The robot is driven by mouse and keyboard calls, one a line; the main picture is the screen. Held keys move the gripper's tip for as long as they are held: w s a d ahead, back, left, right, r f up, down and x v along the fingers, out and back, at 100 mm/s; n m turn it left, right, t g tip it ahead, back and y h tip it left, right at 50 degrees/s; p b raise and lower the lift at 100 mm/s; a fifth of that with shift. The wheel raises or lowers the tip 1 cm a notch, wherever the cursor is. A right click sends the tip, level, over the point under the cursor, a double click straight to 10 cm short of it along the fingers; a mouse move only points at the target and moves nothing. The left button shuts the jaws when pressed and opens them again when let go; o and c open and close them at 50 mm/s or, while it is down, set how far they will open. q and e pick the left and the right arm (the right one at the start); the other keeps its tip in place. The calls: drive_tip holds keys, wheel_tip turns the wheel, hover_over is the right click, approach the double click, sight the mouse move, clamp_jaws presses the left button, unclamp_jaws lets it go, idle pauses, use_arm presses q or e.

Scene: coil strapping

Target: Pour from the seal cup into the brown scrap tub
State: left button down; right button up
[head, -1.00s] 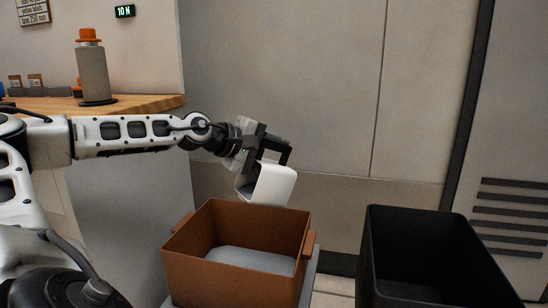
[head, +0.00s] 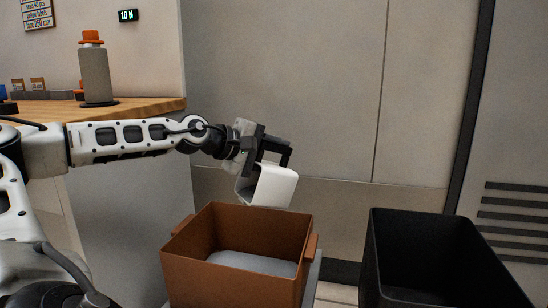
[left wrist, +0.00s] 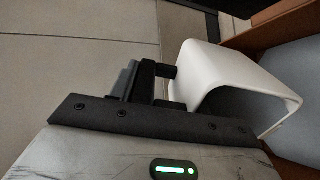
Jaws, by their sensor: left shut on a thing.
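The white seal cup (head: 273,186) is held by my left gripper (head: 278,155), which is shut on it. The cup is tilted well over above the back of the brown scrap tub (head: 190,262). In the left wrist view the cup (left wrist: 225,80) shows its mouth turned toward the tub side, with a dark interior; I see no contents in it. My left gripper (left wrist: 165,82) is at the cup's side there. The tub's pale grey floor shows, with no loose pieces visible on it. My right gripper is not in view.
A black bin (head: 430,225) stands right of the tub, with a gap between. A wooden counter (head: 150,104) at the left back holds a grey bottle with an orange cap (head: 95,72) and small items. A plain wall panel stands behind.

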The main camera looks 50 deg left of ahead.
use_arm(q)
drive_tip(key=shift+r, duration=0.1)
drive_tip(key=shift+s+a+t+b, duration=0.1)
drive_tip(key=shift+s+t+b, duration=0.35)
drive_tip(key=shift+b, duration=0.4)
drive_tip(key=shift+f, duration=0.2)
drive_tip(key=shift+f+b, duration=0.1)
drive_tip(key=shift+b, duration=0.25)
drive_tip(key=shift+s+t, duration=0.15)
drive_tip(key=shift+t, duration=0.1)
drive_tip(key=shift+s+f+t, duration=0.1)
drive_tip(key=shift+s+t, duration=0.1)
drive_tip(key=shift+t, duration=0.1)
drive_tip(key=shift+s+f, duration=0.15)
drive_tip(key=shift+f, duration=0.05)
drive_tip(key=shift+s+t, duration=0.1)
drive_tip(key=shift+t, duration=0.2)
